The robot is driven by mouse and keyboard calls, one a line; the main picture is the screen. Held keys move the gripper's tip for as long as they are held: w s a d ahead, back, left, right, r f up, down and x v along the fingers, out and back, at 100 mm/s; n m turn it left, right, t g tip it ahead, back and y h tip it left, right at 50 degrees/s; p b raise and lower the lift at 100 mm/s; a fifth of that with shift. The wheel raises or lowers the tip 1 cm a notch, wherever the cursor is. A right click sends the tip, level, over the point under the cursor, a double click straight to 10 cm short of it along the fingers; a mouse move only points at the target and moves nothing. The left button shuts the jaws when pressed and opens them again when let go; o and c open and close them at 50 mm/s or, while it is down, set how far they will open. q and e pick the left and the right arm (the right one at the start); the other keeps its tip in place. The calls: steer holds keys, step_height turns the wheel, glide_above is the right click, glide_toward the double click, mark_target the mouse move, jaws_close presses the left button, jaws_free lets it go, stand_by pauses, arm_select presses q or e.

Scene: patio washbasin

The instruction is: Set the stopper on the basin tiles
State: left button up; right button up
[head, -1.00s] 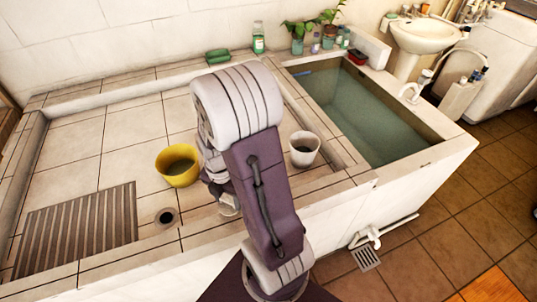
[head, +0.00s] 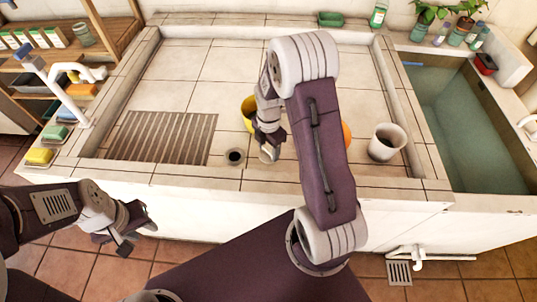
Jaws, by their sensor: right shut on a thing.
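My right gripper (head: 266,143) is low over the front part of the tiled basin floor (head: 200,65), shut on a small pale thing (head: 269,155), probably the stopper. The jaws and arm hide part of it, and I cannot tell whether it touches the tiles. The round dark drain hole (head: 235,157) is just left of it and shows uncovered. My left gripper (head: 128,240) hangs in front of the basin's white front wall, away from the tiles. Its fingers are too small and dark to tell if they are open.
A yellow bucket (head: 248,112) stands behind my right gripper, partly hidden. An orange thing (head: 346,135) peeks out behind my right arm. A white cup (head: 386,142) stands to the right. A slatted grate (head: 160,137) lies at left. A water-filled trough (head: 455,120) is at far right.

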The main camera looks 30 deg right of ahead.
mark_target(268, 151)
steer(key=shift+w+f, duration=0.25)
step_height(268, 151, down, 4)
steer(key=shift+r, duration=0.15)
steer(key=shift+f+b, duration=0.2)
steer(key=shift+b, duration=0.1)
steer(key=o, duration=1.3)
steer(key=shift+o, duration=0.2)
